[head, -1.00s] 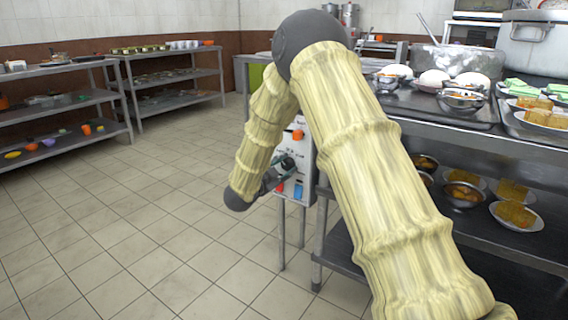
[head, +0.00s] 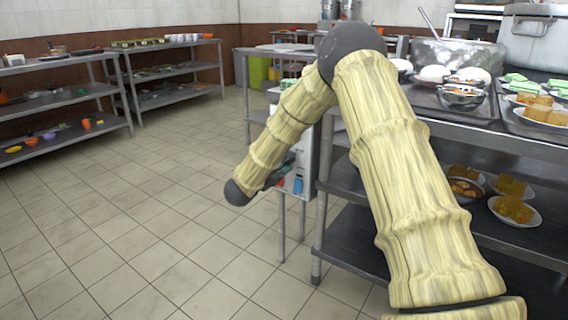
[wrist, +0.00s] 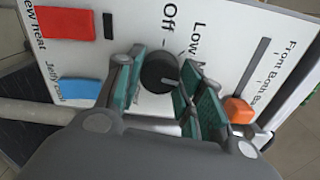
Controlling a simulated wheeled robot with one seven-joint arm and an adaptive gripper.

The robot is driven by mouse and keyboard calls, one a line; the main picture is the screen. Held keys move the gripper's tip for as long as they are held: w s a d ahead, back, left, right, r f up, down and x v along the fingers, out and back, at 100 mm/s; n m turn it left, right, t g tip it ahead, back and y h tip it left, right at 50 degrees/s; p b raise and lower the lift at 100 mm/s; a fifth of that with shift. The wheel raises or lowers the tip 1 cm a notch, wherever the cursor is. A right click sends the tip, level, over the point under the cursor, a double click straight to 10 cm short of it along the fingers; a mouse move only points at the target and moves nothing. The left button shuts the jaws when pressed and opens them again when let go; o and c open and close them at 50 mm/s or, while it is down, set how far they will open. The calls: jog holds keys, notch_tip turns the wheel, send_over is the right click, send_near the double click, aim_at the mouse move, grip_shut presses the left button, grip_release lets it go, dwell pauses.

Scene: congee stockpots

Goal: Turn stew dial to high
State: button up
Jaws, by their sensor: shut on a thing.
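The stew dial (wrist: 158,70) is a round black knob with a pale pointer mark, on a white control panel (wrist: 240,25) in the wrist view. "Off", "Low" and a cut-off "M" label sit around it. The mark appears to point away from "Off"; the exact setting is hard to read. My gripper (wrist: 164,80) is shut on the dial, with a teal-padded finger on either side. In the head view the panel (head: 302,160) is partly behind my forearm, and the dial is hidden. The "High" label is not visible.
A red switch (wrist: 65,22), a blue switch (wrist: 80,91) and an orange slider (wrist: 238,109) sit close around the fingers. The steel counter (head: 465,137) with bowls and plates stands right of the panel. The tiled floor (head: 130,235) at left is clear.

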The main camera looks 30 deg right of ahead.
jog(key=shift+f+m+b, duration=0.1)
jog(key=shift+m+b, duration=1.1)
jog(key=shift+m, duration=2.3)
jog(key=o, duration=1)
jog(key=shift+o, duration=0.2)
jog(key=v, duration=1.2)
